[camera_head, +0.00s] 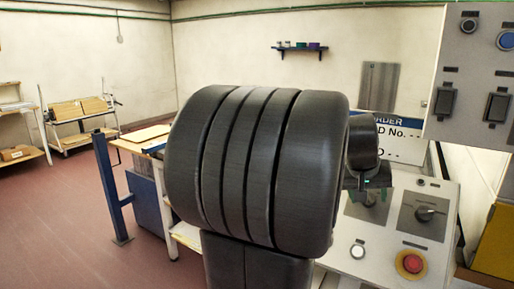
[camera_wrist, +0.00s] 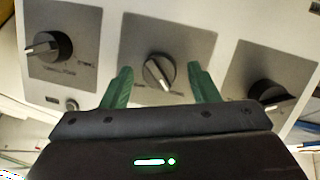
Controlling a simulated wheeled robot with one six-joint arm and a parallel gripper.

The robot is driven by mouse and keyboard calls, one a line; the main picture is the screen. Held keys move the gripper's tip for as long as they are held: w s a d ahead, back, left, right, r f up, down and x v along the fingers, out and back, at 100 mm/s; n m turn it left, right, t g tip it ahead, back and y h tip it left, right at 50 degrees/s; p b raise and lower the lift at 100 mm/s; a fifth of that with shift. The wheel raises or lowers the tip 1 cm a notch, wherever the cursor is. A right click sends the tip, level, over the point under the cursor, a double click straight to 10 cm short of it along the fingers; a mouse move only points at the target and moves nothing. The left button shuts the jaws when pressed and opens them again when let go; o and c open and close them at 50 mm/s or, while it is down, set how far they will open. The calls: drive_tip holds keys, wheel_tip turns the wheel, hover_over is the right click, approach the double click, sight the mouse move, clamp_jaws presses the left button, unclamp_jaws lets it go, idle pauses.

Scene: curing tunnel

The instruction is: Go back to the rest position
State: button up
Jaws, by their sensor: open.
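My gripper (camera_wrist: 161,68) is open in the wrist view, with its two green fingers spread apart and nothing held. A dark rotary knob with a pale pointer (camera_wrist: 159,72) shows between the fingertips, with a gap on each side. How far the tips stand from the panel is hard to tell. In the head view my large dark arm link fills the middle and hides most of my gripper. The grey control panel (camera_head: 377,238) lies to its right.
The panel also bears a left knob (camera_wrist: 50,46), a right knob (camera_wrist: 268,92), a red button (camera_head: 411,263) and a white button (camera_head: 357,251). An upper switch box (camera_head: 470,75) overhangs at the right. A blue post (camera_head: 108,185) stands left; the red floor there is open.

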drive_tip(key=m, duration=0.1)
drive_tip(key=m+y, duration=0.1)
drive_tip(key=m, duration=0.3)
drive_tip(key=shift+s+d+t+y+b, duration=0.1)
drive_tip(key=shift+d+t+y+b, duration=0.2)
drive_tip(key=shift+y+b, duration=0.1)
drive_tip(key=m+b, duration=0.1)
drive_tip(key=m, duration=0.3)
drive_tip(key=shift+t+y, duration=0.4)
drive_tip(key=shift+s+a, duration=0.1)
drive_tip(key=shift+s, duration=0.05)
